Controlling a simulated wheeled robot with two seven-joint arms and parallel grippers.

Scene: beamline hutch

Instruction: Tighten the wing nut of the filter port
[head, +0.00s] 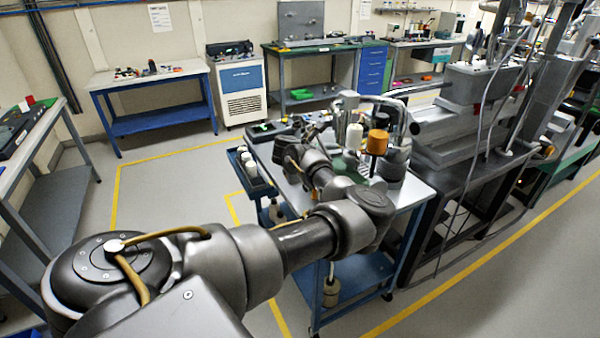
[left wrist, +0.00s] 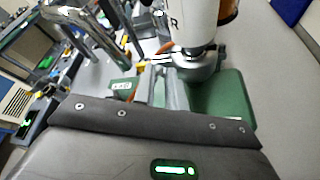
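I cannot make out the wing nut in either view. In the left wrist view a white cylinder (left wrist: 195,22) marked with an R rises from a grey metal collar (left wrist: 200,65), beside a green block (left wrist: 222,100). These may be part of the filter port, but I cannot be sure. My left gripper (left wrist: 160,88) has its two grey fingers close together just left of the collar. Whether anything is between them is unclear. In the head view my left wrist reaches over the cart, and its fingertips are too small to make out. My right gripper is not in view.
A bent metal pipe (left wrist: 85,22) stands left of the fingers. A dark bench with equipment (head: 440,135) adjoins on the right. Floor at left is clear.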

